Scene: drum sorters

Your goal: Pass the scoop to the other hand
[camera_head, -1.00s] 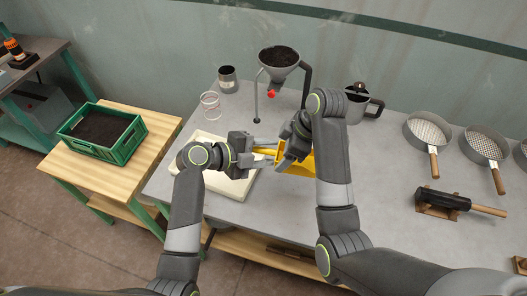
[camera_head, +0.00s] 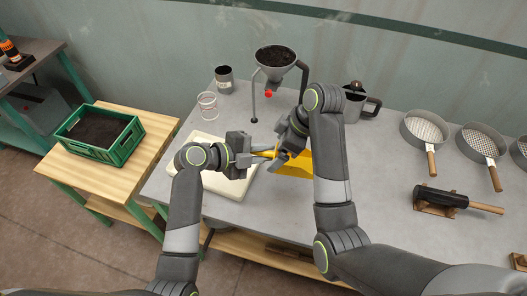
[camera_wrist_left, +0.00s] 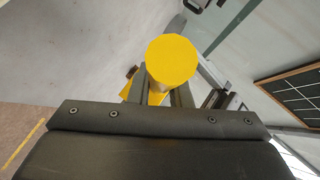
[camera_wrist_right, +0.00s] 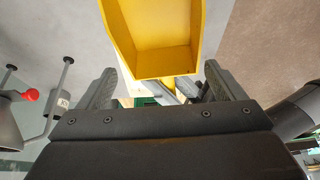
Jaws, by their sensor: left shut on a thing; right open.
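The yellow scoop (camera_head: 300,164) is held above the grey table, its handle toward the left and its pan to the right. My left gripper (camera_head: 256,158) is shut on the scoop's handle; the round yellow handle end (camera_wrist_left: 172,62) fills the middle of the left wrist view. My right gripper (camera_head: 283,150) is at the scoop from the far side, its fingers open. In the right wrist view the scoop's pan (camera_wrist_right: 158,38) lies ahead of and between the open fingers (camera_wrist_right: 160,88). The right forearm hides part of the pan in the head view.
A cream tray (camera_head: 215,183) lies under my left gripper. A funnel of dark soil (camera_head: 277,60) on a stand, a metal cup (camera_head: 224,80) and a glass jar (camera_head: 208,105) stand behind. A green crate (camera_head: 135,135) stands left.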

